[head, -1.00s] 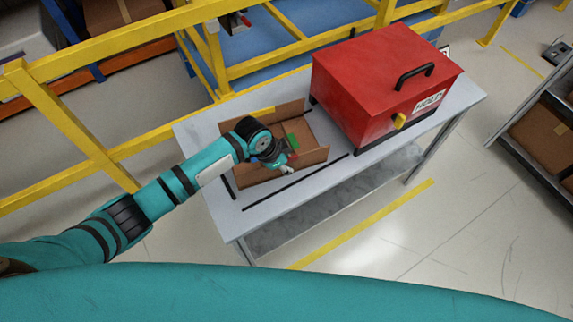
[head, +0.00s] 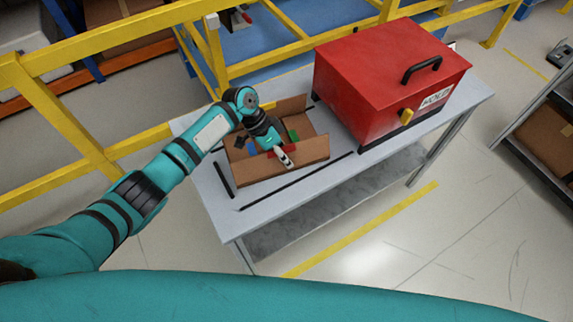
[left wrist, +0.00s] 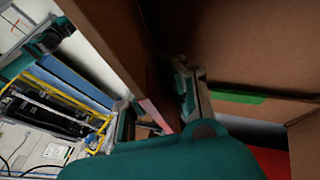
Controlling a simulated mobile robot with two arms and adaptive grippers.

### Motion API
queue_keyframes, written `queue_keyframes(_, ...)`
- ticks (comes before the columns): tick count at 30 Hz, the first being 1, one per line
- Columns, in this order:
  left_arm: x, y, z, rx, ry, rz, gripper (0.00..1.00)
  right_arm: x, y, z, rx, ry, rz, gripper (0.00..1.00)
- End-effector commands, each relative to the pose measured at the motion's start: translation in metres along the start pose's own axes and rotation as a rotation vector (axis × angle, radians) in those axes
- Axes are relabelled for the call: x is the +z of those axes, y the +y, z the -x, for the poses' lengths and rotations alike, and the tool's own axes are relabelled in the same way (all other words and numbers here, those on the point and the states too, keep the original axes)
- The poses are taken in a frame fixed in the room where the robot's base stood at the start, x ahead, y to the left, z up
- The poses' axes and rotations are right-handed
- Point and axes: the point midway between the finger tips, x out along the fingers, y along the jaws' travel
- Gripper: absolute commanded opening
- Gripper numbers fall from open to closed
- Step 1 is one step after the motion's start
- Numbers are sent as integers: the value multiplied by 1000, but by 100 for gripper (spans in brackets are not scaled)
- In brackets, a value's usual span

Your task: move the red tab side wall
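An open cardboard box (head: 244,172) lies on the table, with green (head: 293,136), blue (head: 251,150) and red (head: 289,148) tabs showing. My left gripper (head: 285,159) reaches down over the box, at the red tab and near the front wall (head: 308,156). In the left wrist view its fingers (left wrist: 160,108) stand apart, with a cardboard edge and a pinkish-red strip (left wrist: 156,116) between them. The green tab (left wrist: 238,97) is to their right. Whether either finger touches the cardboard cannot be told. My right gripper is not in view.
A red case (head: 385,75) with a black handle and yellow latch stands right of the box on the grey table (head: 240,222). Yellow railings (head: 70,125) run behind and left. Black strips (head: 295,182) lie along the table front.

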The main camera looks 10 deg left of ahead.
Motion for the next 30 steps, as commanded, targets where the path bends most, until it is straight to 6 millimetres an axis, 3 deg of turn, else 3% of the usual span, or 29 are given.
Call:
queue_keyframes(1,0,-4,-4,27,2,11,0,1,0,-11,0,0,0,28)
queue_keyframes(9,0,-6,-3,136,1,56,0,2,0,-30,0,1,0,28)
queue_keyframes(26,0,-6,0,169,-1,71,0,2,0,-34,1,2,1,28)
queue_keyframes(30,0,-6,0,168,-1,71,0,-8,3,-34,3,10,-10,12)
